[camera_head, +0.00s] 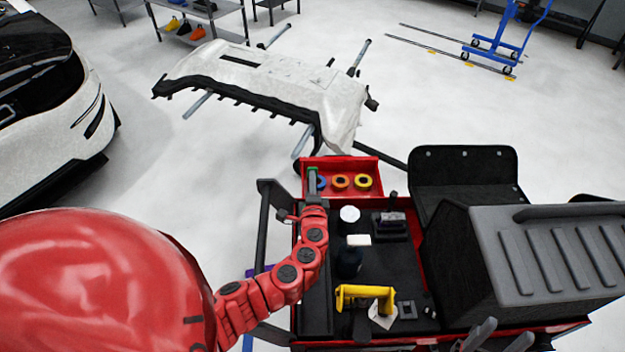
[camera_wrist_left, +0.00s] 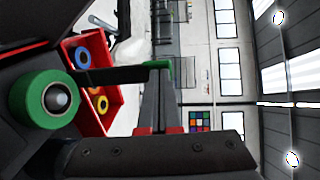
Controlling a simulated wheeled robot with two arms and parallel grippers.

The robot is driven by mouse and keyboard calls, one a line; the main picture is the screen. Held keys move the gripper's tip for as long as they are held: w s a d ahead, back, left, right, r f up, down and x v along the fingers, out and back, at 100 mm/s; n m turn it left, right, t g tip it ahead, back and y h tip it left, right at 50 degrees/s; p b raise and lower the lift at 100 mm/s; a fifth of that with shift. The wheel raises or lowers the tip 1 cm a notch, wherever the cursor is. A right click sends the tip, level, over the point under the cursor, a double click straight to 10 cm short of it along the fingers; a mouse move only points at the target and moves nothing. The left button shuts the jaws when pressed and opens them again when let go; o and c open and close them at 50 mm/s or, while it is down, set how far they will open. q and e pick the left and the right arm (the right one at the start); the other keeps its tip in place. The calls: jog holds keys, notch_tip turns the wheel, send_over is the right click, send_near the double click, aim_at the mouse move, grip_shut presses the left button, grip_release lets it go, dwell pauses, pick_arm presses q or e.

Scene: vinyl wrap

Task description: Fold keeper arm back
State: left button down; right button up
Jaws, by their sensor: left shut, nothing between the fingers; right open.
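A black bar (camera_wrist_left: 120,75) with a green end (camera_wrist_left: 157,64), which looks like the keeper arm, lies across the left wrist view beside a green roll (camera_wrist_left: 45,98). My left gripper (camera_wrist_left: 158,78) is shut and empty, its fingertips right at the green end; I cannot tell whether they touch. In the head view my left gripper (camera_head: 313,190) is at the cart's far left, by a green strip (camera_head: 312,178). The bar's link to the roll is unclear. My right gripper (camera_head: 500,338) is open at the bottom edge, away from these things.
The red cart (camera_head: 385,187) carries blue, orange and yellow rolls (camera_head: 340,182) in its far tray, a white-topped bottle (camera_head: 350,260) and a yellow-handled tool (camera_head: 365,293). A grey case (camera_head: 530,260) stands at right. A bumper on a stand (camera_head: 270,85) is beyond the cart.

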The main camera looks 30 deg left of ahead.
aim_at(312, 168)
pick_arm(q)
jog(key=shift+w+a+r+g+h+p, duration=0.15)
jog(key=shift+w+a+g+p, duration=0.1)
jog(key=shift+w+a+p, duration=0.25)
jog(key=shift+w+a+f+g+h+p, duration=0.15)
jog(key=shift+w+g+p, duration=0.1)
jog(key=shift+w, duration=0.4)
jog(key=b+x, duration=0.3)
jog(key=shift+w+a+r, duration=0.15)
jog(key=shift+w, duration=0.2)
